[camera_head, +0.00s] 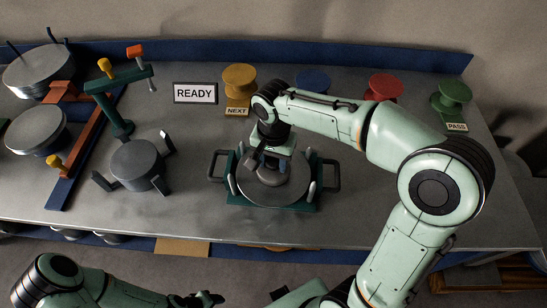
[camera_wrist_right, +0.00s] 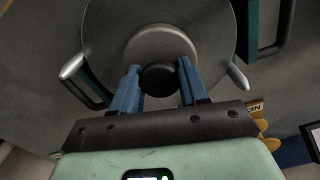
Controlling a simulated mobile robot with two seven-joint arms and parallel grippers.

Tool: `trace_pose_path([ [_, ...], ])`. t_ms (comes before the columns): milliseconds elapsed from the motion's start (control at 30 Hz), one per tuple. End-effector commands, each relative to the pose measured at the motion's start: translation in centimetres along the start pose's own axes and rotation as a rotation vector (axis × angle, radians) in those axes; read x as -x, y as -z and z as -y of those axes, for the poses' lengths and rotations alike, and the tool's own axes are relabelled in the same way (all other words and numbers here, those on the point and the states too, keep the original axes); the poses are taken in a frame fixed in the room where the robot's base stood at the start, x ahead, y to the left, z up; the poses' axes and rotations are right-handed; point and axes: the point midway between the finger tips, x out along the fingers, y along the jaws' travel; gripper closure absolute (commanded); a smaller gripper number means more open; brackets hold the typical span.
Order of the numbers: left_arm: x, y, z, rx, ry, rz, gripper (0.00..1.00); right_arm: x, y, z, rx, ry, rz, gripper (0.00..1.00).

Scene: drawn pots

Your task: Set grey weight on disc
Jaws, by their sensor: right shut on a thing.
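A large grey disc (camera_head: 273,197) lies on a green base with dark side handles and pale upright pegs around it. My right gripper (camera_head: 271,164) is over the disc, pointing down. In the right wrist view its blue fingers (camera_wrist_right: 160,82) are shut on the dark knob (camera_wrist_right: 158,78) of the round grey weight (camera_wrist_right: 160,42). The weight is over the middle of the disc (camera_wrist_right: 110,40); whether it touches the disc I cannot tell. The arm and fingers partly hide the weight in the head view. My left gripper (camera_head: 207,298) is at the bottom edge, its fingers unclear.
A READY sign (camera_head: 195,93) and yellow (camera_head: 239,80), blue (camera_head: 312,80), red (camera_head: 384,87) and green (camera_head: 452,94) spools stand along the back. A grey pot with dark prongs (camera_head: 139,165) stands left of the base. The table is clear at front right.

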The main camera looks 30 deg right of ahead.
Motion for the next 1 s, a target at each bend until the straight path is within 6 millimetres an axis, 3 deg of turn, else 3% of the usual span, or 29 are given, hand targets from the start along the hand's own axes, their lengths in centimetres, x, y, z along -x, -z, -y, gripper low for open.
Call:
trace_pose_path([
  [100, -0.3, -0.2, 0.2, 0.001, 0.001, 0.003, 0.46, -0.2, 0.0, 0.1, 0.001, 0.003, -0.002, 1.0],
  [133, -0.2, -0.1, 0.1, 0.001, 0.001, 0.002, 0.46, -0.3, 0.0, 0.0, 0.001, 0.0, 0.0, 0.46],
  [200, -0.2, -0.1, 0.1, 0.001, 0.001, 0.002, 0.46, -0.3, 0.0, 0.0, 0.001, -0.001, 0.001, 0.31],
  [567, 0.2, 0.1, -0.1, 0.0, 0.0, -0.002, 0.46, 0.3, 0.0, 0.0, 0.0, 0.001, -0.001, 0.31],
  [667, 0.4, 0.2, -0.2, -0.001, -0.001, -0.003, 0.46, 1.6, 0.1, 0.1, 0.001, 0.003, -0.002, 0.31],
  [1000, 1.8, 1.3, -1.1, -0.006, -0.006, -0.017, 0.46, 8.9, 0.1, 0.1, 0.001, 0.005, -0.003, 0.31],
])
